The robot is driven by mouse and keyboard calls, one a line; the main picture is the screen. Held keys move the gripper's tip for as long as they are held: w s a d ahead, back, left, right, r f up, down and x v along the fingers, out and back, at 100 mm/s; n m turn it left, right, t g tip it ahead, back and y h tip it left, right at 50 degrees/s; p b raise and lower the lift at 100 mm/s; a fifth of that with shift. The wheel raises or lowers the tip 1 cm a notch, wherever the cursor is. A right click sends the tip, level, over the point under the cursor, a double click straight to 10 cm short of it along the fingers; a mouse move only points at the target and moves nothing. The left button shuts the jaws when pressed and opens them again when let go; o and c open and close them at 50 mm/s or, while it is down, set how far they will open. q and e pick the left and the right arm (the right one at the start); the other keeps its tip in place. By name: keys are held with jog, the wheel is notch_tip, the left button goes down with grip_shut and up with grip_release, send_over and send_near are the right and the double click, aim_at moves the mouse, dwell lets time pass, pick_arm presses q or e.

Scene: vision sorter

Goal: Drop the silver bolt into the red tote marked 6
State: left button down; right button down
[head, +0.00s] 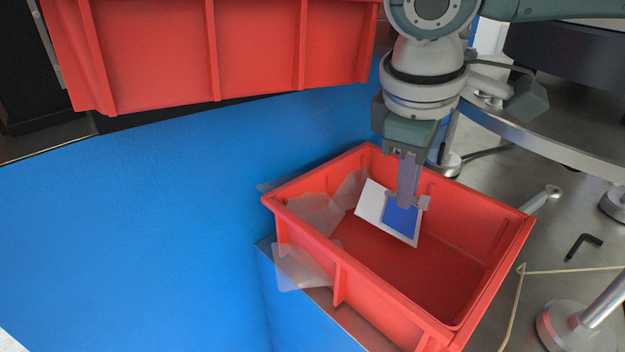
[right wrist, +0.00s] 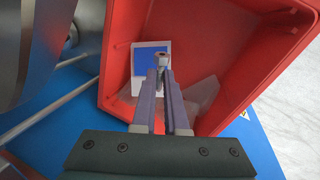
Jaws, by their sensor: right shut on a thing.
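My right gripper (head: 408,200) is over the inside of a red tote (head: 350,285), pointing down. It is shut on a small silver bolt (head: 424,203), whose end sticks out beside the fingertips. In the right wrist view the bolt (right wrist: 161,58) shows between the tips of the right gripper (right wrist: 160,75), with the red tote (right wrist: 220,22) around and beyond it. The bolt looks clear of the tote floor, but its exact height is hard to tell. No number shows on the tote. My left gripper is not in view.
A white card with a blue square (head: 374,200) leans inside the tote behind the gripper. Clear plastic (head: 310,215) hangs over its left rim. Another red tote (head: 250,50) stands at upper left above a blue surface (head: 150,230). A black hex key (head: 583,246) lies at right.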

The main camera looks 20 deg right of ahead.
jog(key=c, duration=0.9)
grip_release()
jog(key=shift+o, duration=0.2)
jog(key=p+v, duration=0.3)
jog(key=v, duration=0.7)
